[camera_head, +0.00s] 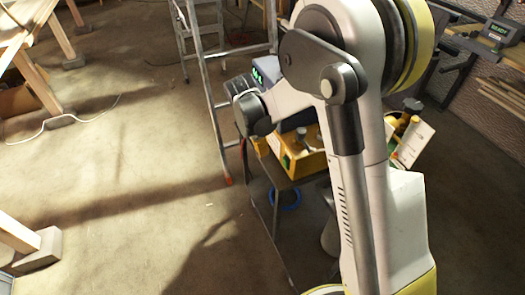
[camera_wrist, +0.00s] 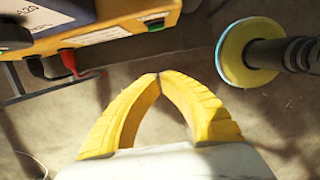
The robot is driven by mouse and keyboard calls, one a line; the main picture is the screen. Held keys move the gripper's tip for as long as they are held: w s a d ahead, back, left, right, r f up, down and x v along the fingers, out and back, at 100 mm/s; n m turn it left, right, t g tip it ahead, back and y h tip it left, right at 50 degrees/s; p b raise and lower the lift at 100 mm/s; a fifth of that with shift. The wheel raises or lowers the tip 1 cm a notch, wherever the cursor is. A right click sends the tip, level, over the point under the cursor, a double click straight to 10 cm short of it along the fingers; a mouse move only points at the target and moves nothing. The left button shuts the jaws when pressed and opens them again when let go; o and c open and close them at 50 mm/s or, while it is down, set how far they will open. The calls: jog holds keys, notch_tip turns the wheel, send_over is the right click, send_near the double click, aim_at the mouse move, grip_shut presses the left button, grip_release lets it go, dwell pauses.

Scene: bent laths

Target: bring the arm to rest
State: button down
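My gripper (camera_wrist: 160,77) shows in the wrist view as two yellow ridged fingers. Their tips meet at the top, so it is shut. Bare floor shows through the gap below the tips, and nothing is held. In the head view my arm rises on the right side and folds over at the top; I cannot make out the gripper's fingers there. A yellow box (camera_wrist: 125,28) with red and black plugs is beyond the fingers at the upper left of the wrist view, apart from them.
In the head view a stepladder (camera_head: 205,95) stands behind my arm. A yellow case (camera_head: 303,160) sits on a stand close beside the arm, with a blue ring (camera_head: 285,198) below. Wooden trestle legs (camera_head: 40,85) are at left.

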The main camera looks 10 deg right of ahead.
jog(key=s+d+r+m+t+y, duration=0.1)
jog(key=s+d+r+m+t, duration=0.1)
jog(key=s+r+m, duration=0.4)
jog(key=s+d+r+m+t, duration=0.1)
jog(key=s+d+r+m, duration=0.15)
jog(key=r, duration=0.65)
jog(key=s+r+m+t+y, duration=0.1)
jog(key=s+r+m+t, duration=0.2)
jog(key=s+m, duration=0.8)
jog(key=s+d, duration=0.1)
jog(key=s, duration=0.1)
jog(key=shift+s+r+m+t, duration=0.15)
jog(key=shift+s+m+t, duration=0.15)
jog(key=shift+m+t, duration=0.1)
dwell(0.5)
